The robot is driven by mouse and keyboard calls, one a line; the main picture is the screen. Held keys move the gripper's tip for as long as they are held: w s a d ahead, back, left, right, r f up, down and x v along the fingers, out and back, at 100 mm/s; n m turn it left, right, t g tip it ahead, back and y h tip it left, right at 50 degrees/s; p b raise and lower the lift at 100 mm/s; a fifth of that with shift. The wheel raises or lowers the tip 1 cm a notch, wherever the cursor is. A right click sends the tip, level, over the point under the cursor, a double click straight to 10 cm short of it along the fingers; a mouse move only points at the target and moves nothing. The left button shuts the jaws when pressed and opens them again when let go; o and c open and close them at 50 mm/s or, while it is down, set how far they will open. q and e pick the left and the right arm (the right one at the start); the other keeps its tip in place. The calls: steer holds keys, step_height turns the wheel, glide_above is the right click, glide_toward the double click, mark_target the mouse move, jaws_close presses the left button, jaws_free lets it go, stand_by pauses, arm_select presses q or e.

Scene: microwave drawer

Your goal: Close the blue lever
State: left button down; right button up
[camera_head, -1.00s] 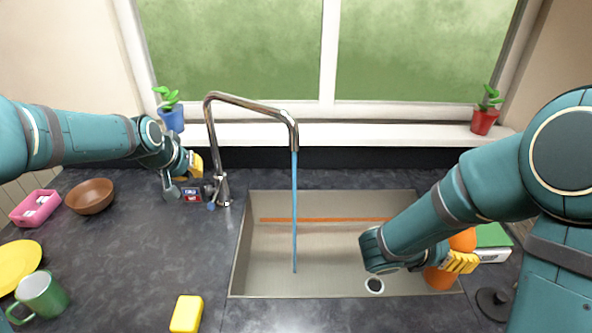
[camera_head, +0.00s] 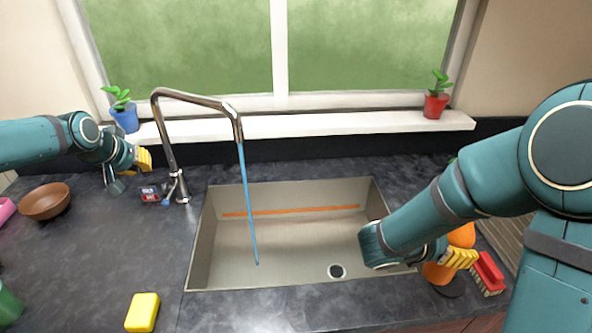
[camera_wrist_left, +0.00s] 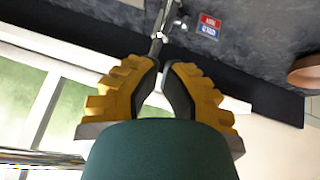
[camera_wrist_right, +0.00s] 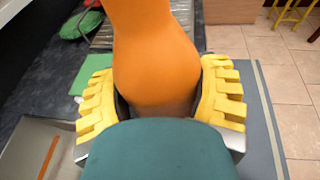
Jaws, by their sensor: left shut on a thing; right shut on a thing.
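A blue water stream (camera_head: 248,205) runs from the spout into the sink (camera_head: 200,250). My right gripper (camera_head: 461,258) is shut on an orange bottle (camera_wrist_right: 155,55) beside the sink's right end.
A yellow sponge (camera_head: 142,312) lies at the front. A wooden bowl (camera_head: 46,201) is at the left, a red brush (camera_head: 489,271) at the right. Potted plants (camera_head: 124,116) stand on the sill. The counter left of the sink is mostly clear.

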arm_select(q)
glide_above(169, 197)
steer(key=w+a, duration=0.1)
step_height(169, 197, down, 8)
steer(key=shift+w+r+b, duration=0.1)
steer(key=shift+b, duration=0.3)
arm_select(e)
steer(key=shift+f, duration=0.4)
arm_select(q)
steer(key=shift+d+f, duration=0.2)
steer(key=shift+f, duration=1.05)
arm_select(e)
steer(key=shift+f, duration=0.2)
arm_select(q)
steer(key=shift+s+d+f, duration=0.15)
steer(key=shift+s+f, duration=0.05)
steer(key=shift+f, duration=0.55)
arm_select(e)
steer(key=shift+f, duration=0.1)
arm_select(q)
steer(key=shift+b, duration=0.3)
